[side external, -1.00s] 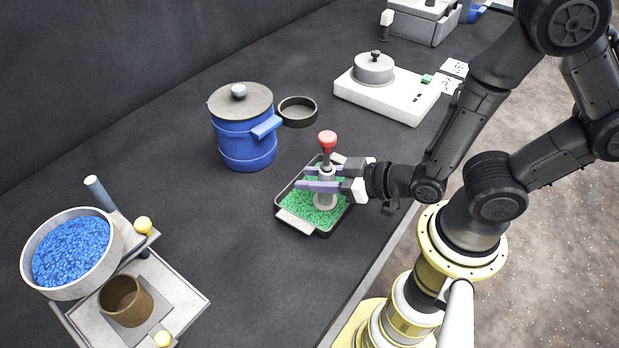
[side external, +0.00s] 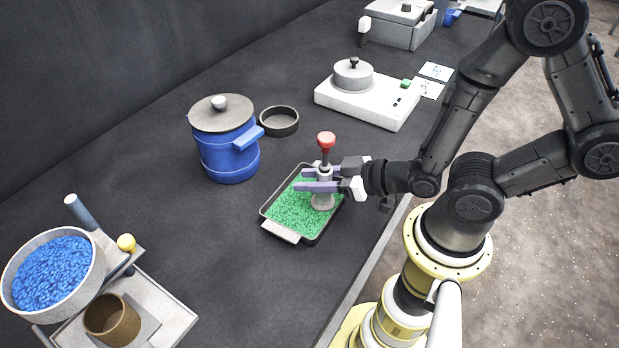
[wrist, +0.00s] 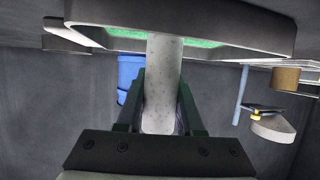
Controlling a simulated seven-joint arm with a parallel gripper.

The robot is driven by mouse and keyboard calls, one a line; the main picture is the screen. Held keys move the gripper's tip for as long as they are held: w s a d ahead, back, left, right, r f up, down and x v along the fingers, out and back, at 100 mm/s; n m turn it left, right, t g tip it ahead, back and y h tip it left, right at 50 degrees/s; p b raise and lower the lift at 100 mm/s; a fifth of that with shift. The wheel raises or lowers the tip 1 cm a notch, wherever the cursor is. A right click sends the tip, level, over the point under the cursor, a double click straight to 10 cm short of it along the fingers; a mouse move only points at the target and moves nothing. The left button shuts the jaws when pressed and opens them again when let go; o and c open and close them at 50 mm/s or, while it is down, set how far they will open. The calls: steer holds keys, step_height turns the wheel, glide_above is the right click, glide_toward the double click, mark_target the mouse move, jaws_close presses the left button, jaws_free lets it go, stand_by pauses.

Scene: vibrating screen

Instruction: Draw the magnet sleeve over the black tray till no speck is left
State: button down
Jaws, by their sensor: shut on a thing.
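The magnet sleeve (side external: 323,200) is a grey upright cylinder with a wider foot and a red knob on top. My gripper (side external: 302,180) is shut on its body, one finger on each side. The sleeve stands over the right part of the black tray (side external: 266,208), which holds a layer of green granules. I cannot tell whether the foot touches them, and no separate specks can be made out. In the wrist view the sleeve (wrist: 161,85) sits between my fingers (wrist: 160,75), with the tray (wrist: 250,35) across the top.
A blue lidded pot (side external: 228,155) and a shallow black dish (side external: 279,121) stand behind the tray. A white scale (side external: 385,107) with a grey lidded pan is farther back. At lower left are a sieve (side external: 98,285) of blue granules and a brown cup (side external: 112,320). The table in front is clear.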

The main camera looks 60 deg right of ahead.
steer(key=shift+s+a, duration=0.1)
steer(key=shift+a, duration=2.2)
steer(key=shift+d, duration=2.6)
steer(key=shift+a+r, duration=0.1)
steer(key=shift+a, duration=2.55)
step_height(320, 180, up, 2)
steer(key=shift+d+r, duration=0.1)
steer(key=shift+d, duration=0.05)
steer(key=shift+r, duration=2.95)
